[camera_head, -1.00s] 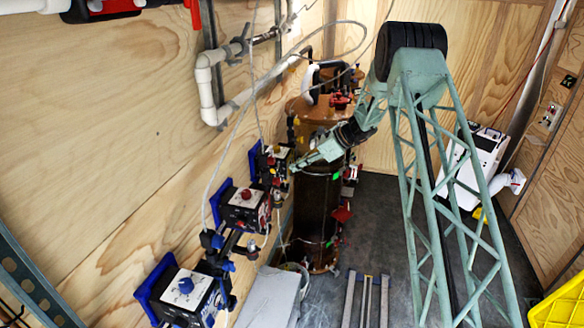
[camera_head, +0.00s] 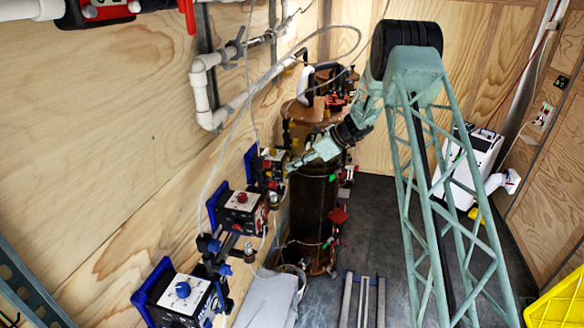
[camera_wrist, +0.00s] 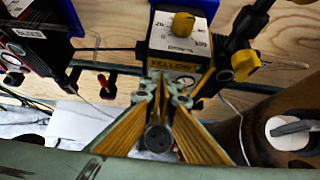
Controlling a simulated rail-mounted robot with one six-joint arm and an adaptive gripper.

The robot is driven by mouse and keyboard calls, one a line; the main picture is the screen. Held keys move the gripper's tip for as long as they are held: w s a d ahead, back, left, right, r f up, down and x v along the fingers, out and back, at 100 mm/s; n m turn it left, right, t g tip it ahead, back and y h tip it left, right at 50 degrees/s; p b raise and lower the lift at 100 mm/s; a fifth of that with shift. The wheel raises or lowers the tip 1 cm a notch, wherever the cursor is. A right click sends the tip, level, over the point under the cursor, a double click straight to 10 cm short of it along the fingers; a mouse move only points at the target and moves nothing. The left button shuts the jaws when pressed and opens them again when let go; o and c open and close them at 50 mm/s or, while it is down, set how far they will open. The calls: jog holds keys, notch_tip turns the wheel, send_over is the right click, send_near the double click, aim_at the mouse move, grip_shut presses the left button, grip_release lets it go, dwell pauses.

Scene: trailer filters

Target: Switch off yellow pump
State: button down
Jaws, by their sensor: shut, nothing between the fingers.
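The yellow pump (camera_wrist: 179,38) is a light-faced box on the wall, with a yellow knob (camera_wrist: 183,24) on its face and a "YELLOW" label on its front edge. In the head view, the pump (camera_head: 265,166) is the farthest of three in a row. My gripper (camera_wrist: 162,86) is shut and empty, its fingertips just in front of the label and below the knob in the wrist view. In the head view, my gripper (camera_head: 291,168) is at the pump's right side. I cannot tell whether the fingertips touch the pump.
The red-knobbed pump (camera_head: 240,210) and blue-knobbed pump (camera_head: 183,300) stand nearer along the wall. A brown tank (camera_head: 311,215) is close behind and right of my gripper. A black and yellow fitting (camera_wrist: 243,62) sits right of the pump. Grey hoses hang nearby.

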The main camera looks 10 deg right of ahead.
jog(key=shift+d, duration=0.1)
jog(key=b+v, duration=0.1)
jog(key=v, duration=1.2)
jog(key=shift+s+f, duration=0.1)
dwell(0.7)
